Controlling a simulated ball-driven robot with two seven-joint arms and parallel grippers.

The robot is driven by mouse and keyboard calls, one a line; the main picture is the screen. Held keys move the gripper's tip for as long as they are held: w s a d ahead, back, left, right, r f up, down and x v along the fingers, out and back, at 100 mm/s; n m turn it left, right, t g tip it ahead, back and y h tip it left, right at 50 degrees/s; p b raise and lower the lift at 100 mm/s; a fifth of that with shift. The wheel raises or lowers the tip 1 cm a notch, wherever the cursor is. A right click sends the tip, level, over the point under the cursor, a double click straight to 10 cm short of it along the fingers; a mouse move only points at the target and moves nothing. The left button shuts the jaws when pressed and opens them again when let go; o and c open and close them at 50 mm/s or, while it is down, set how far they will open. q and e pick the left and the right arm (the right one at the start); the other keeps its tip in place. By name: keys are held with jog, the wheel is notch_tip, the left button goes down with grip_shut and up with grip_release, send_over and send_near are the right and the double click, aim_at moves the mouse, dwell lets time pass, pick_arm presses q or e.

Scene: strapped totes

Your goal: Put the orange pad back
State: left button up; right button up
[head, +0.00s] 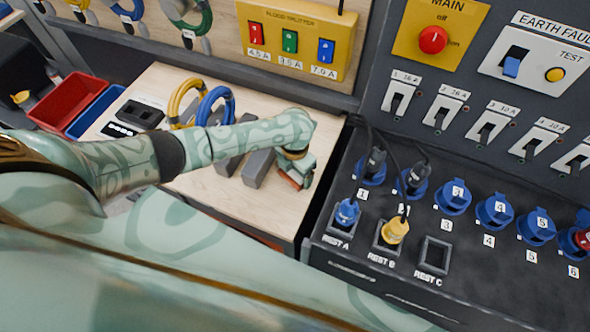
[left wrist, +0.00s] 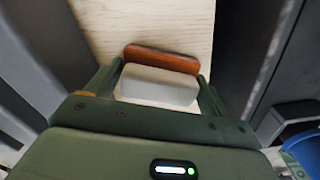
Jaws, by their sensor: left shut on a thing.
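The orange pad (left wrist: 162,58) shows in the left wrist view as an orange-brown strip along a pale block (left wrist: 158,86). My left gripper (left wrist: 157,88) is shut on this padded block, with one finger at each side of it. In the head view my left gripper (head: 297,172) is over the right edge of the wooden bench top (head: 345,130). A sliver of the orange pad (head: 290,183) shows under it. The head view does not show clearly whether the pad touches the wood. My right gripper is not in view.
Two grey blocks (head: 259,168) stand left of the gripper, near yellow and blue rings (head: 216,92). A red tray (head: 68,100) lies far left. Right of a gap is a dark socket panel (head: 400,285) with cables, blue sockets and an empty rest C (head: 435,255).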

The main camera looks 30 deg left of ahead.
pick_arm(q)
jog(key=shift+f, duration=0.2)
jog(key=o, duration=0.9)
jog(key=shift+r, duration=0.1)
jog(key=shift+r, duration=0.35)
notch_tip(320, 180, up, 10)
jog(key=p, duration=0.3)
jog(key=shift+r, duration=0.8)
